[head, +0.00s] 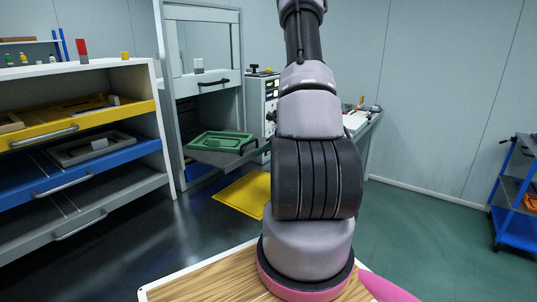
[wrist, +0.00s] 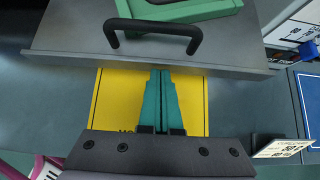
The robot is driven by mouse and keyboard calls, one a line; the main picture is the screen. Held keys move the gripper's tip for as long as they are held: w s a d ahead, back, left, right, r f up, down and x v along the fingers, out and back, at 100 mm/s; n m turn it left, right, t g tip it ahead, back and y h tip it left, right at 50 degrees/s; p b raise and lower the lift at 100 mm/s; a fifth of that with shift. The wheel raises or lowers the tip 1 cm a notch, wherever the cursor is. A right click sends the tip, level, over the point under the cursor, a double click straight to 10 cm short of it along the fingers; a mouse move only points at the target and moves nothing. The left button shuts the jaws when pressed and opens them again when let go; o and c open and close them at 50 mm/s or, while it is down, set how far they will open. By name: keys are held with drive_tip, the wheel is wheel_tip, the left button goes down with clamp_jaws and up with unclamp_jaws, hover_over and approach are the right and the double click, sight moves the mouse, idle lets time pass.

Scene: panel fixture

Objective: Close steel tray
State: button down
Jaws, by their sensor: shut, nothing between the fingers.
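The grey steel tray (head: 222,160) sticks out of the tall grey frame, left of my arm in the head view, with a green bin (head: 221,141) on it. In the wrist view the tray (wrist: 75,40) fills the upper part. Its black handle (wrist: 152,25) is near the top middle, and part of the green bin (wrist: 200,10) shows behind it. My gripper (wrist: 161,72) is shut and empty, its green fingers pointing at the tray's front edge, below the handle in the picture. I cannot tell whether they touch the edge. The gripper is not visible in the head view.
A yellow floor panel (head: 244,194) lies below the tray. A cabinet (head: 160,120) with yellow, blue and grey drawers stands at the left. A wooden-topped surface (head: 200,287) is in front. A blue cart (head: 515,195) stands far right; the floor between is open.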

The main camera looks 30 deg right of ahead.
sight(216, 137)
drive_tip(key=w+a, duration=0.3)
drive_tip(key=w, duration=0.4)
drive_tip(key=w+a, duration=0.3)
drive_tip(key=w, duration=0.4)
drive_tip(key=w+a, duration=0.3)
drive_tip(key=w, duration=0.5)
drive_tip(key=shift+w+a, duration=0.25)
drive_tip(key=shift+w, duration=0.2)
drive_tip(key=shift+w+r, duration=0.1)
drive_tip(key=shift+a+r, duration=0.1)
drive_tip(key=shift+a, duration=0.05)
